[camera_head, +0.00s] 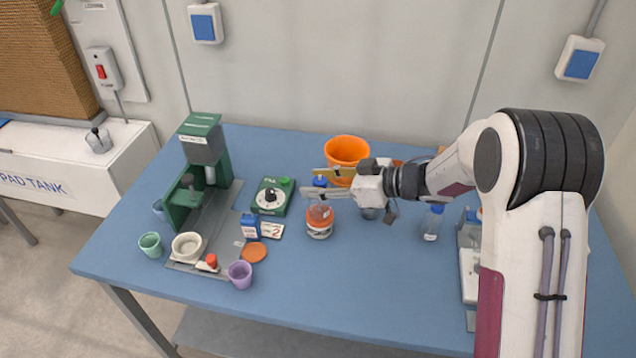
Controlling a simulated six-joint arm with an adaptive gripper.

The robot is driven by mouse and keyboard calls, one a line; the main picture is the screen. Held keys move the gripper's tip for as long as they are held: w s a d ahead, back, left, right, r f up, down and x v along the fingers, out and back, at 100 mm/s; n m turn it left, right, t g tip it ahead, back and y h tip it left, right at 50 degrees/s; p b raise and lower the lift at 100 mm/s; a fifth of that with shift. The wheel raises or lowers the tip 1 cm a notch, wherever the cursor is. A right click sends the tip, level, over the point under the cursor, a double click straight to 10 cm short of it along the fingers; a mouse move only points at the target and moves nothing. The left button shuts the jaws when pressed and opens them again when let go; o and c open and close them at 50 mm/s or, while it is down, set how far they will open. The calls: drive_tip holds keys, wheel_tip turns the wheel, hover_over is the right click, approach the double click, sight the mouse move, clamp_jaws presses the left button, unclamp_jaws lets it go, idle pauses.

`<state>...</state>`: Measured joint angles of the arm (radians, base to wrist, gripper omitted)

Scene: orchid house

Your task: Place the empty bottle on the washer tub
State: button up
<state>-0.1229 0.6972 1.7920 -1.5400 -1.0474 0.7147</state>
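A bottle with a blue cap (320,181) is between the two fingers of my gripper (318,182). The near finger covers part of the bottle, so I cannot tell whether the fingers press on it or stand apart. Just below is a small round orange-and-white tub (320,231), which looks like the washer tub, with a clear, orange-tinted shape at its top. I cannot tell whether the bottle touches the tub. Another clear bottle (432,226) with a blue cap stands upright on the table, right of my gripper.
An orange pot (347,150) stands behind my gripper. A green dial box (271,197), a small blue container (250,227) and an orange disc (254,252) are to the left. A green machine (205,143) and several cups stand farther left. The front middle of the blue table (370,290) is clear.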

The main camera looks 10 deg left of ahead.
drive_tip(key=v, duration=1.1)
drive_tip(key=shift+d, duration=0.4)
drive_tip(key=shift+r, duration=0.25)
drive_tip(key=w+d+r+m+t+h, duration=0.55)
drive_tip(key=d+r+t, duration=0.3)
drive_tip(key=r, duration=0.35)
drive_tip(key=s+d+r+m+t+h, duration=0.1)
drive_tip(key=s+d+r+m+h, duration=0.15)
drive_tip(key=d, duration=0.25)
drive_tip(key=s+d+r+m+t+h, duration=0.1)
drive_tip(key=s+d+r+m+h, duration=0.1)
drive_tip(key=d+r+h, duration=0.3)
drive_tip(key=s+d+f+m+g+h, duration=0.1)
drive_tip(key=s+d+f+m+g, duration=0.15)
drive_tip(key=s, duration=0.45)
drive_tip(key=s+d+f+m+g+h, duration=0.1)
drive_tip(key=s+d+f, duration=0.15)
drive_tip(key=s, duration=0.45)
drive_tip(key=s+a+f+m+g+y, duration=0.1)
drive_tip(key=s+a+f+g, duration=0.1)
drive_tip(key=s, duration=0.7)
drive_tip(key=s+a+f+m+g, duration=0.1)
drive_tip(key=s+f, duration=0.3)
drive_tip(key=s, duration=0.6)
drive_tip(key=shift+a+f+g+y, duration=0.3)
drive_tip(key=shift+a+g+y, duration=0.15)
drive_tip(key=shift+g, duration=0.35)
